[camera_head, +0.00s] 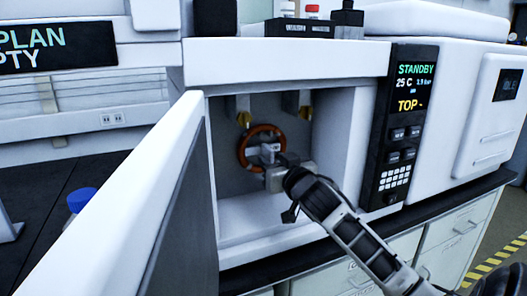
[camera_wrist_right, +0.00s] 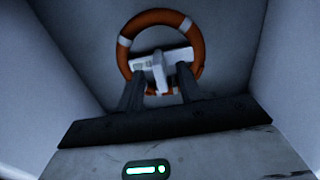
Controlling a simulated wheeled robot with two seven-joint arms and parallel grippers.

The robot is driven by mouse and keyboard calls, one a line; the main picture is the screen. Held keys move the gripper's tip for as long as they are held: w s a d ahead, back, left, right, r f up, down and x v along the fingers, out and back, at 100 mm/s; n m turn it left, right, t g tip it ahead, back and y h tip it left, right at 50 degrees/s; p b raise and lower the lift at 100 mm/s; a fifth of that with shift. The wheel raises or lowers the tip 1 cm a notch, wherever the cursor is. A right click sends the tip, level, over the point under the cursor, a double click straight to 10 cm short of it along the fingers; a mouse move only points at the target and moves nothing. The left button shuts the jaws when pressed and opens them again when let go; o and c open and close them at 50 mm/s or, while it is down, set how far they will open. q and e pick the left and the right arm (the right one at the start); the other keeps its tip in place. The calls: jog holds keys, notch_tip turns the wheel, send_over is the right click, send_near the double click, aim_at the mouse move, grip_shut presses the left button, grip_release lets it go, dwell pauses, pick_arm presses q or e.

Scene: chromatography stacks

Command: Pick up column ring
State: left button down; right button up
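The column ring is an orange ring with white bands and a pale crossbar with a raised tab. In the head view the ring (camera_head: 245,143) is upright against the back wall inside the open compartment of the white instrument. It also shows in the right wrist view (camera_wrist_right: 196,55). My right gripper (camera_head: 274,160) reaches into the compartment in front of the ring. In the right wrist view its two dark fingers (camera_wrist_right: 159,82) stand either side of the tab, with gaps visible, so it looks open. My left gripper is not in view.
The compartment's open door (camera_head: 125,200) stands to the left of the opening, and its side walls are close around my right gripper. Two brass fittings (camera_head: 243,106) (camera_head: 305,104) are above the ring. A blue-capped bottle (camera_head: 80,200) stands behind the door on the dark bench.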

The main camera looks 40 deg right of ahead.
aim_at(266, 153)
jog(key=shift+x, duration=1.15)
grip_shut()
